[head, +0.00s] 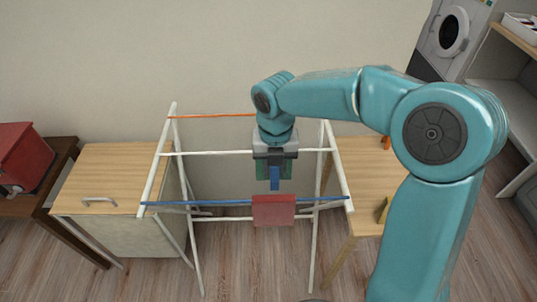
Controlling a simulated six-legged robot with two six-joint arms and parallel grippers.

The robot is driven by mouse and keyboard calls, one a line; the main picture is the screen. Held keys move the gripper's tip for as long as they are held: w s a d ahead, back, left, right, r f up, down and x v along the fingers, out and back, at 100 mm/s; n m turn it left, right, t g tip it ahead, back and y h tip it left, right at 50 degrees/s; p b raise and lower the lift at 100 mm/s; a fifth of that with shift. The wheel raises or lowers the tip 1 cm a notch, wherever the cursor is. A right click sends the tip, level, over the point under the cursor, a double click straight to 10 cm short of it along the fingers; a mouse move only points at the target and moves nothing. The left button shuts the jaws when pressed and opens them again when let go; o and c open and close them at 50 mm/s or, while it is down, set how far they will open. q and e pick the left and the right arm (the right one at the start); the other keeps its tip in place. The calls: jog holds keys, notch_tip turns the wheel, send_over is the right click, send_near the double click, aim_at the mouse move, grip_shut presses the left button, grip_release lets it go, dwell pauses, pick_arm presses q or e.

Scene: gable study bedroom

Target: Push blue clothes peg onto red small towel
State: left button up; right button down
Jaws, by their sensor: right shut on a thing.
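The red small towel (273,211) hangs over the blue front rail (200,204) of a white drying rack (157,165). My right gripper (275,170) points down, just above and behind the towel in the picture. It is shut on the blue clothes peg (275,184), whose lower part sticks out below the fingers. The peg's lower end is close to the towel's top edge; I cannot tell whether they touch. The peg's upper part is hidden by the gripper. My left gripper is not in view.
A wooden-topped cabinet (108,173) stands left of the rack, and a wooden table (362,180) stands right. An orange rail (210,116) runs along the rack's back. A red box (22,152) is at far left.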

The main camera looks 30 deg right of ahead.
aim_at(275, 180)
jog(key=shift+s+r, duration=0.1)
jog(key=shift+s, duration=0.15)
jog(key=shift+a, duration=0.25)
jog(key=shift+f+b, duration=0.4)
jog(key=shift+b, duration=0.05)
jog(key=shift+w+d+f+b, duration=0.1)
jog(key=shift+f+b, duration=0.2)
jog(key=shift+f, duration=0.1)
jog(key=shift+w+d+f+b, duration=0.1)
jog(key=shift+f+b, duration=0.15)
jog(key=shift+f, duration=0.15)
jog(key=shift+s+a+f+b, duration=0.1)
jog(key=shift+s+f+b, duration=0.25)
jog(key=shift+f+b, duration=0.3)
jog(key=shift+a+f+b, duration=0.1)
jog(key=shift+f+b, duration=0.2)
jog(key=shift+b, duration=0.05)
jog(key=shift+w+f+b, duration=0.25)
jog(key=shift+f+b, duration=0.45)
jog(key=shift+f, duration=0.15)
jog(key=shift+f+b, duration=0.3)
jog(key=shift+f, duration=0.05)
jog(key=shift+s+f+b, duration=0.15)
jog(key=shift+f+b, duration=0.25)
jog(key=shift+f, duration=0.2)
jog(key=shift+f+b, duration=0.45)
jog(key=shift+f, duration=0.6)
